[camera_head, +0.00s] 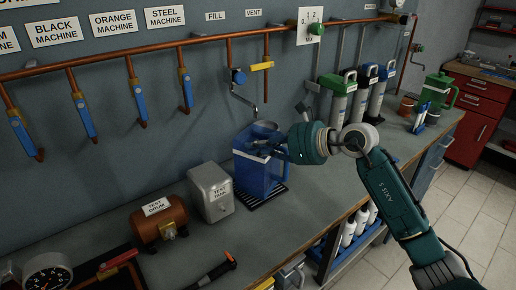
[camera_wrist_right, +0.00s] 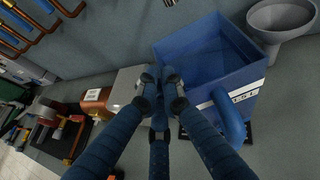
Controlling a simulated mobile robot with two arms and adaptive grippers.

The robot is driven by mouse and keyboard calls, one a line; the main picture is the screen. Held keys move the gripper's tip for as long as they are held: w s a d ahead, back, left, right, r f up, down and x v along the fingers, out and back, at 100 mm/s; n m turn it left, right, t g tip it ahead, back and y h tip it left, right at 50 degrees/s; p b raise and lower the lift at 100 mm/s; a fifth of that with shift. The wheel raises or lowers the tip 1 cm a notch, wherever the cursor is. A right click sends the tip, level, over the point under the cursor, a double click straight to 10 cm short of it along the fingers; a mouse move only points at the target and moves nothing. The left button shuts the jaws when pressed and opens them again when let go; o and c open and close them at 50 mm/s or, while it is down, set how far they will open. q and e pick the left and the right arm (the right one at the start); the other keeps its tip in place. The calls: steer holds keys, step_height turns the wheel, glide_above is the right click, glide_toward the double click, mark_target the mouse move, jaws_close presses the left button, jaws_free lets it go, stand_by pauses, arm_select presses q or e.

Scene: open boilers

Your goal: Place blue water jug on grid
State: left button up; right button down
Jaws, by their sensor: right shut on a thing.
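The blue water jug (camera_head: 258,174) is upright in the middle of the bench in the head view, with a white label band. In the right wrist view the jug (camera_wrist_right: 208,52) shows its open top, and its blue handle (camera_wrist_right: 228,118) points toward the camera. The dark slatted grid (camera_head: 268,196) shows along the jug's front and right base; the jug covers the rest. I cannot tell whether the jug's base touches it. My right gripper (camera_head: 270,148) is at the jug's upper part; in the wrist view its fingers (camera_wrist_right: 164,88) are drawn together against the jug's side. My left gripper is out of view.
A grey test tank (camera_head: 211,192) stands just left of the jug, and a copper test drum (camera_head: 158,222) farther left. A fill pipe with a crank-like spout (camera_head: 242,96) hangs above. Grey bottles with coloured tops (camera_head: 338,100) stand to the right.

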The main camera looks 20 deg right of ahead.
steer(key=shift+a, duration=0.25)
steer(key=c, duration=1.9)
jaws_free()
steer(key=shift+s+a, duration=0.1)
steer(key=shift+a, duration=0.1)
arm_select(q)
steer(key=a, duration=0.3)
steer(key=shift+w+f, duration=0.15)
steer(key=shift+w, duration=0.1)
arm_select(e)
steer(key=shift+d+f, duration=0.1)
steer(key=shift+d, duration=0.1)
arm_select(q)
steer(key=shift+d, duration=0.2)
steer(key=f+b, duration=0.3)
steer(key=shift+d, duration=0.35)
arm_select(e)
steer(key=v, duration=1.2)
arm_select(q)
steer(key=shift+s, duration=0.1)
